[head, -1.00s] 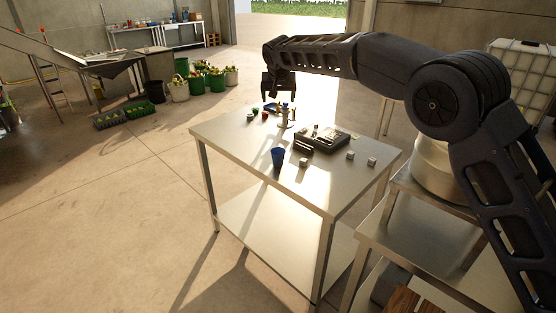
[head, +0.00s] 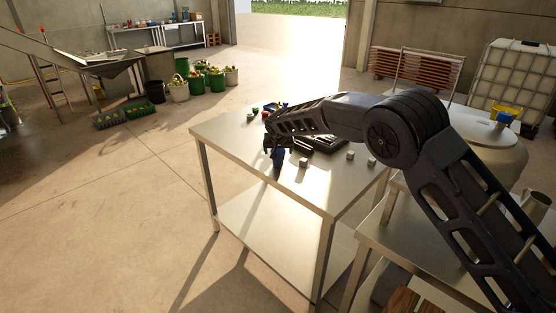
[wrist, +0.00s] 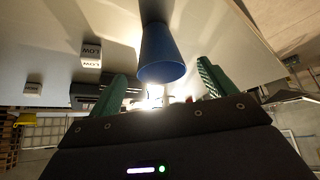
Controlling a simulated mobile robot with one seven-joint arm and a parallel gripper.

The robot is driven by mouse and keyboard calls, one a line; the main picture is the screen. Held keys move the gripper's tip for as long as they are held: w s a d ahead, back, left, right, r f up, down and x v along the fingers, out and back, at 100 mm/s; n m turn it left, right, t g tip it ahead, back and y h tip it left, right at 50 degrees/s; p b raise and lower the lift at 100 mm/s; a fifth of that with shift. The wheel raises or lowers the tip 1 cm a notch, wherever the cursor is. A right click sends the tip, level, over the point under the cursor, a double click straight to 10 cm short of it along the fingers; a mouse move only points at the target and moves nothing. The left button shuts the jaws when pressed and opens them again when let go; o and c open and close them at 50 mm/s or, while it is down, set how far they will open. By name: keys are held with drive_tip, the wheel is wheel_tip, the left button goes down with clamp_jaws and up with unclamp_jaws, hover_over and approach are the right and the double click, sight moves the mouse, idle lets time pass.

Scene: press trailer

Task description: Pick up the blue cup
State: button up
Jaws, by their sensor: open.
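The blue cup (head: 278,162) stands on the metal table (head: 228,135) near its front left part, partly hidden by my gripper in the head view. In the wrist view the blue cup (wrist: 160,55) lies between the lines of the two green fingers, a little beyond their tips. My gripper (wrist: 162,80) is open and empty. In the head view my gripper (head: 276,150) is low over the table, right at the cup. I cannot tell whether a finger touches the cup.
Small white blocks (head: 303,162) stand right of the cup; in the wrist view such blocks (wrist: 91,54) read "LOW". A dark tray (head: 328,145) lies behind, partly hidden by my arm. Small coloured items (head: 268,108) sit at the far edge. The table's front left is clear.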

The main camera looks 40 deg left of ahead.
sight(278, 163)
drive_tip(key=shift+x, duration=3.35)
drive_tip(key=c, duration=1)
